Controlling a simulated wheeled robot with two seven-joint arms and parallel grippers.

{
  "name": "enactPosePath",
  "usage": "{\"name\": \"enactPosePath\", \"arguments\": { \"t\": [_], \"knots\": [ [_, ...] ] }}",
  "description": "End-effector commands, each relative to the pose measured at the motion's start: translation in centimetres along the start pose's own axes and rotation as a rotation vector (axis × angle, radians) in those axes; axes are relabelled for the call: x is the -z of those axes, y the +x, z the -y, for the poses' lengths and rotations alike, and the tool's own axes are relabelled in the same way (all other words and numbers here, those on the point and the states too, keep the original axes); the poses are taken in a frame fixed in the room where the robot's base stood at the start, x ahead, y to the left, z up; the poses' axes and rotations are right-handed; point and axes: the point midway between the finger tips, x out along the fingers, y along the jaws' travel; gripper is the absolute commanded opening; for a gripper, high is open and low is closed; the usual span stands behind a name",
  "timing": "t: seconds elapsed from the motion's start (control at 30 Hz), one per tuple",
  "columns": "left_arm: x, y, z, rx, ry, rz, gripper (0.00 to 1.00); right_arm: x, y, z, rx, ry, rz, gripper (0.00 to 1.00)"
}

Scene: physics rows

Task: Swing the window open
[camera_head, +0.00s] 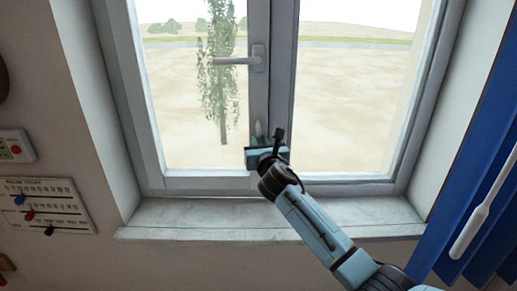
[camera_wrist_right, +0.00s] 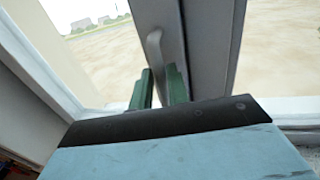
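The window has a grey frame with two glazed sashes; the left sash (camera_head: 205,180) looks in line with the frame, and I cannot tell whether it is slightly ajar. Its handle (camera_head: 232,61) points left, level, from the middle post. My right gripper (camera_head: 258,132) is in front of the lower part of that post, below the handle and apart from it. In the right wrist view the gripper (camera_wrist_right: 160,88) has its two green fingers apart, with nothing clearly held. The handle (camera_wrist_right: 155,48) shows beyond the fingertips. My left gripper is not in view.
A marble sill (camera_head: 180,219) runs below the window. A blue curtain or blind (camera_head: 478,150) with a white wand (camera_head: 472,230) hangs at the right. A switch box (camera_head: 15,147) and a panel with sliders (camera_head: 45,205) are on the left wall.

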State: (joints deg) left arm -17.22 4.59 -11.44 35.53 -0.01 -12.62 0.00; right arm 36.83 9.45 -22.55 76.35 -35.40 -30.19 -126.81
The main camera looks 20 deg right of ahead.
Motion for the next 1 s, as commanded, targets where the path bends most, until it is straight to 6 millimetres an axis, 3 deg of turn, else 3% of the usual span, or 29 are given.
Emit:
{"name": "enactPosePath", "arguments": {
  "t": [0.2, 0.6, 0.73, 1.0],
  "knots": [
    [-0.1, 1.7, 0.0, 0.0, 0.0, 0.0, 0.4, 0.2, 1.7, 0.0, 0.001, 0.001, 0.0, 0.17],
    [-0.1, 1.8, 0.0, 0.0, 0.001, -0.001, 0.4, -0.1, 2.1, 0.0, 0.0, 0.002, -0.001, 0.17],
    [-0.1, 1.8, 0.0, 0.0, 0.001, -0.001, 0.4, 0.0, 2.1, 0.0, 0.0, 0.001, -0.001, 0.0],
    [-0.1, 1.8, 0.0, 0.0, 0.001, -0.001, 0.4, 0.0, 2.1, 0.0, 0.001, 0.001, -0.001, 0.0]
  ]
}}
